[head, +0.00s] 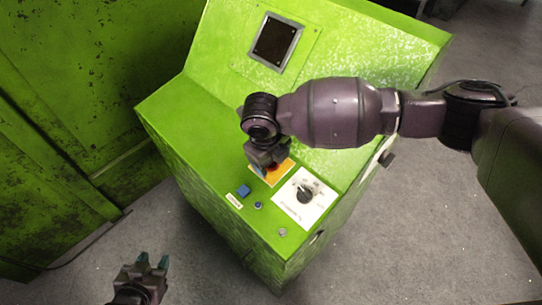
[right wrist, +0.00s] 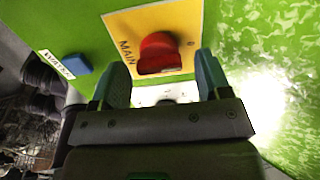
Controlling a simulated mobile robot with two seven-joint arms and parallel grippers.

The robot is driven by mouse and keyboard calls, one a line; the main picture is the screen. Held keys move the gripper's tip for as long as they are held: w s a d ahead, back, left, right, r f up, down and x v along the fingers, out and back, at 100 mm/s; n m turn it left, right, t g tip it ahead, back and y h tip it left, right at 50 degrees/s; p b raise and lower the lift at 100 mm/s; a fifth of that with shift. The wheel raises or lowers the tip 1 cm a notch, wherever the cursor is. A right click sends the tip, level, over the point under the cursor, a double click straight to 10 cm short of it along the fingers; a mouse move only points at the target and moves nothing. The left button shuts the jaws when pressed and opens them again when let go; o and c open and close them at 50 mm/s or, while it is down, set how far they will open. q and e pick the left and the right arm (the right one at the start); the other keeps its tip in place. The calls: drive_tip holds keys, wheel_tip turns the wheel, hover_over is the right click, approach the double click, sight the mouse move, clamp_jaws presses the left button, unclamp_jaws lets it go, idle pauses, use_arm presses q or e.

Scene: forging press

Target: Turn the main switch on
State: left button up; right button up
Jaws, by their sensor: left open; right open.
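The main switch is a red knob (right wrist: 160,53) on a yellow plate (right wrist: 190,18) marked MAIN, on the sloping top of the green console. In the head view the yellow plate (head: 284,172) is partly covered by my right gripper (head: 268,165), and the knob is mostly hidden. In the right wrist view my right gripper (right wrist: 161,78) is open, with one teal fingertip to each side of the knob as seen from the camera; I cannot tell whether they touch it. My left gripper (head: 152,262) is open and empty over the floor at the lower left.
The green console (head: 185,125) also carries a blue button (head: 243,191), a small blue button (head: 258,206), a white plate with a black rotary dial (head: 304,195) and a dark screen (head: 276,43). A green machine wall (head: 70,90) stands at left. Grey floor is free in front.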

drive_tip(key=c, duration=0.9)
